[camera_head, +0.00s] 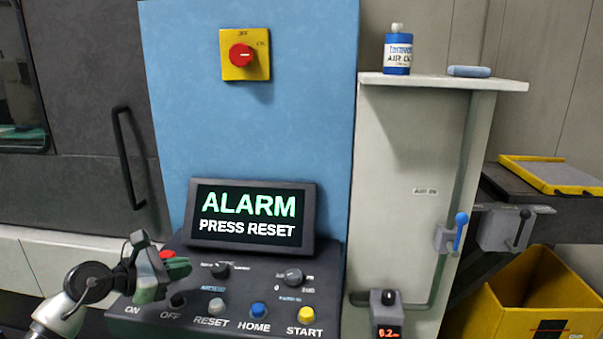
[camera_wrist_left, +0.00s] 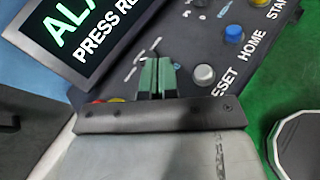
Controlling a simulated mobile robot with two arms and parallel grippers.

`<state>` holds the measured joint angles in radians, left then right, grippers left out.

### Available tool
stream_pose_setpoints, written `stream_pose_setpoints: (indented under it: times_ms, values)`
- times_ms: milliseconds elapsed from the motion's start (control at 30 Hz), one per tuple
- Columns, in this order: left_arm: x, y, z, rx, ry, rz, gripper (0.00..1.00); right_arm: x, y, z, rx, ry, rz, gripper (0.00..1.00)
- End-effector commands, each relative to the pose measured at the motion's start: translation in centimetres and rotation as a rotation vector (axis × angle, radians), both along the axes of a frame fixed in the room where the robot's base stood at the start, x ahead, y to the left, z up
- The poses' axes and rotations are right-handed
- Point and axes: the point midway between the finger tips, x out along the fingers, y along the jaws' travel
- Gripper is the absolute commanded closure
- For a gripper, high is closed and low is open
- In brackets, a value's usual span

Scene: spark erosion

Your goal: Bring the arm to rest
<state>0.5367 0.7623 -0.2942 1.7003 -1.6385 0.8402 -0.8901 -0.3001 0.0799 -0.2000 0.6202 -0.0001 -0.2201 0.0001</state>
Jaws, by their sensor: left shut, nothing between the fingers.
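My left gripper (camera_head: 178,267) is shut and empty, held just over the left part of the control panel (camera_head: 240,325). In the left wrist view its green fingertips (camera_wrist_left: 156,75) are together, with the grey RESET button (camera_wrist_left: 204,74) to their right. The same RESET button (camera_head: 217,306) in the head view lies right of and below the gripper. The screen (camera_head: 249,217) above the panel reads "ALARM PRESS RESET". Whether the fingers touch the panel cannot be told. My right gripper is not in view.
The panel carries a blue HOME button (camera_head: 258,311), a yellow START button (camera_head: 306,314) and black knobs. A yellow switch plate (camera_head: 245,70) with a red knob is on the blue wall. A shelf (camera_head: 440,81) holds a blue bottle (camera_head: 397,53). A yellow bin (camera_head: 530,300) stands at right.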

Motion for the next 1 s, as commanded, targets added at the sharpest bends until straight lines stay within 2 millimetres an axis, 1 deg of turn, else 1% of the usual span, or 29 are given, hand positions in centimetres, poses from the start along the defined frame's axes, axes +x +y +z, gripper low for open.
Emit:
stream_pose_setpoints:
  times_ms: [33,67,100,133,167,200,267,300,367,400,467,500,567,600,667,700,767,800,867,900,1000]
  values:
    - [-1.1,-2.5,-0.1,-0.193,0.007,0.002,1.0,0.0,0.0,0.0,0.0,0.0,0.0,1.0]
    - [-1.6,-3.5,0.2,-0.315,0.014,0.015,1.0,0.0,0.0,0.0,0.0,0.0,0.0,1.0]
    - [-2.3,-4.6,0.6,-0.478,0.029,0.037,1.0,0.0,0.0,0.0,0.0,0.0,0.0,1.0]
    - [-2.8,-5.1,0.9,-0.602,0.048,0.057,1.0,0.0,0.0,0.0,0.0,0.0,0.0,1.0]
    - [-3.3,-5.4,1.1,-0.726,0.069,0.083,1.0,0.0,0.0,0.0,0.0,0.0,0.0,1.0]
    - [-4.0,-5.5,1.3,-0.89,0.103,0.123,1.0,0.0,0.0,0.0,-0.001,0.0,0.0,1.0]
    - [-5.0,-5.2,1.2,-1.134,0.164,0.196,1.0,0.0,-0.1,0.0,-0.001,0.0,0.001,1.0]
    - [-5.6,-4.7,0.7,-1.294,0.211,0.254,1.0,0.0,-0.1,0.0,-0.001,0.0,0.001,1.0]
    - [-6.6,-3.6,-0.4,-1.529,0.289,0.358,1.0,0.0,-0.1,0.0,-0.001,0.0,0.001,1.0]
    - [-7.3,-2.8,-1.5,-1.68,0.345,0.438,1.0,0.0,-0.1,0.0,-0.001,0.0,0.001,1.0]
    - [-8.7,-1.7,-3.7,-1.896,0.433,0.576,1.0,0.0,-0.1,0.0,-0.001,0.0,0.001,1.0]
    - [-9.8,-1.0,-5.5,-2.033,0.493,0.679,1.0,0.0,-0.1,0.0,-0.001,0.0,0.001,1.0]
    - [-11.8,-0.3,-8.4,-2.225,0.584,0.852,1.0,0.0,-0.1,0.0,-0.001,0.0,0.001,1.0]
    - [-13.4,0.0,-10.4,-2.339,0.643,0.979,1.0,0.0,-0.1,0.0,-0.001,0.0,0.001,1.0]
    - [-16.0,0.0,-13.3,-2.478,0.721,1.174,1.0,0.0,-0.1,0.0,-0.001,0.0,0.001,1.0]
    - [-17.6,-0.1,-14.9,-2.55,0.766,1.296,1.0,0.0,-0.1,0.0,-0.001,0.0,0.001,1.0]
    - [-20.1,-0.5,-16.9,-2.629,0.821,1.47,1.0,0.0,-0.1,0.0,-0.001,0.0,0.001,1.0]
    - [-21.6,-0.9,-17.9,2.548,-0.814,-1.506,1.0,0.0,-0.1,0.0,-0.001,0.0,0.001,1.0]
    - [-23.6,-1.5,-19.1,2.402,-0.789,-1.53,1.0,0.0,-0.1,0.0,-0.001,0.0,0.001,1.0]
    - [-25.0,-1.9,-19.9,2.312,-0.774,-1.546,1.0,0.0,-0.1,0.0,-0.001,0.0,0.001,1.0]
    - [-28.0,-2.9,-21.1,2.115,-0.738,-1.572,1.0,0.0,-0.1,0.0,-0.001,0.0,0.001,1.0]
